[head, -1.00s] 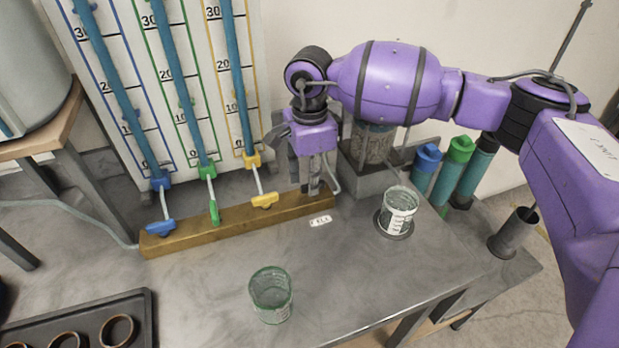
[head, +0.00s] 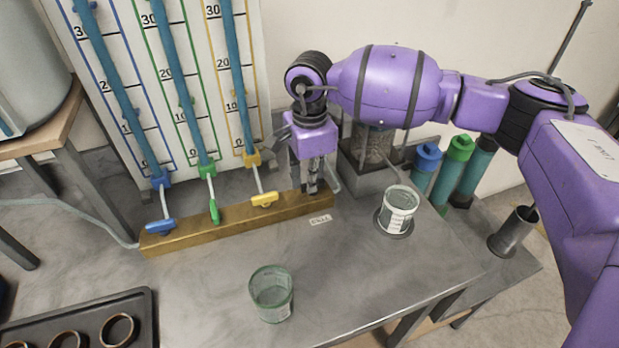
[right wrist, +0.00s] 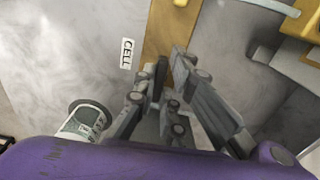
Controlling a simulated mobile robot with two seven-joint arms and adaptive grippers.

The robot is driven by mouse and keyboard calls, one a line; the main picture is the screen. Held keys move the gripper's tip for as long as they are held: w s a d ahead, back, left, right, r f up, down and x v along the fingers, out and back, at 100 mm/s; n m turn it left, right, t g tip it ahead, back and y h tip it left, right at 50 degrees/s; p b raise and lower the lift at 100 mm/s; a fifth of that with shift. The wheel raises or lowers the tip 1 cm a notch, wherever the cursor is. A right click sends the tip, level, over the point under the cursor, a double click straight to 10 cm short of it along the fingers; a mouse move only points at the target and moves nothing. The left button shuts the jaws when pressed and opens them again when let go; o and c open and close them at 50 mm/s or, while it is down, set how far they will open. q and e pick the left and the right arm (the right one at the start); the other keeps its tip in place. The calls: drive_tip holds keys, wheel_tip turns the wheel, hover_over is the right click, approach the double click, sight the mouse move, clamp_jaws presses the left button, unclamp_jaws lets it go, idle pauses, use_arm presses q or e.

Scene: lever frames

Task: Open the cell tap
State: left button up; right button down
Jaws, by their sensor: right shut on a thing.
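The brass bar (head: 240,223) carries a blue tap (head: 160,227), a green tap (head: 214,211) and a yellow tap (head: 264,200). In the right wrist view a dark piece, seemingly the tap's handle (right wrist: 160,72), shows between the fingers. My left gripper is not in view.
A glass beaker (head: 271,293) stands on the front of the grey bench. A white-marked cup (head: 398,208) stands on a round base at the right. Behind the gripper is a grey box (head: 358,177). A dark tray (head: 135,303) with rings is at the lower left.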

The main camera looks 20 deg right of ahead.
drive_tip(key=shift+n, duration=0.3)
drive_tip(key=n+b, duration=0.1)
drive_tip(key=n, duration=0.1)
drive_tip(key=shift+s+f+n, duration=0.1)
drive_tip(key=shift+n, duration=0.2)
drive_tip(key=n, duration=0.2)
drive_tip(key=shift+d+n+b, duration=0.1)
drive_tip(key=shift+n+b, duration=0.2)
drive_tip(key=shift+b, duration=0.1)
drive_tip(key=shift+s+n, duration=0.1)
drive_tip(key=shift+n, duration=0.4)
drive_tip(key=c, duration=1.8)
unclamp_jaws()
drive_tip(key=shift+r, duration=0.25)
